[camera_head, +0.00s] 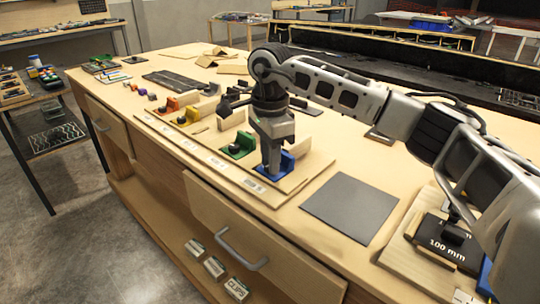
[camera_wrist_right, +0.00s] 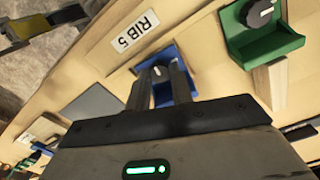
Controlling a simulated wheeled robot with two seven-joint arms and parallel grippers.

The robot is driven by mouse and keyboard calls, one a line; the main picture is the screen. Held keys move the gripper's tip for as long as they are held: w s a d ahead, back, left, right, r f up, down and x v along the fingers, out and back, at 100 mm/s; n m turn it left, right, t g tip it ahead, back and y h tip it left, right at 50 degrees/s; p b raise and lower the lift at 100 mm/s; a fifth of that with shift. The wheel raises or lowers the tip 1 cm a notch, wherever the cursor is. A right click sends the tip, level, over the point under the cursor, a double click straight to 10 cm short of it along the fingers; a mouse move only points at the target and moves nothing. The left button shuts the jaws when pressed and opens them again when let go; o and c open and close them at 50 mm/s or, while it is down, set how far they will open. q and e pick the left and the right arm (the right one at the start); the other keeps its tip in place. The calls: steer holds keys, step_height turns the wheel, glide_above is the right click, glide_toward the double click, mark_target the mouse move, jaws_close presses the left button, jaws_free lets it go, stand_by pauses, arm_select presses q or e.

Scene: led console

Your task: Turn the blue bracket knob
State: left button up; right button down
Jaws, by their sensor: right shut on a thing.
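The blue bracket (camera_head: 283,168) stands at the near right end of the row of coloured brackets on the wooden console; it also shows in the right wrist view (camera_wrist_right: 184,87). Its dark round knob (camera_wrist_right: 160,73) has a light pointer mark and sits between my right fingers. My right gripper (camera_head: 271,168) points straight down at the blue bracket and is shut on the knob; its fingers (camera_wrist_right: 160,85) show in the wrist view. In the head view the gripper hides the knob. My left gripper is not in view.
The green bracket (camera_head: 241,147) with its own knob is close beside the blue one. Yellow (camera_head: 189,115) and orange (camera_head: 170,105) brackets stand farther along. Wooden blocks stand behind the row. A grey mat (camera_head: 350,207) lies flat to the right.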

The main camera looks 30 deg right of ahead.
steer(key=m, duration=0.3)
steer(key=shift+w+d+r+m, duration=0.1)
steer(key=shift+r+m, duration=0.15)
steer(key=shift+m, duration=0.15)
steer(key=m, duration=0.4)
steer(key=shift+p, duration=0.3)
steer(key=m, duration=0.5)
steer(key=shift+m+p, duration=0.35)
steer(key=shift+m, duration=1.65)
steer(key=c, duration=1.5)
jaws_free()
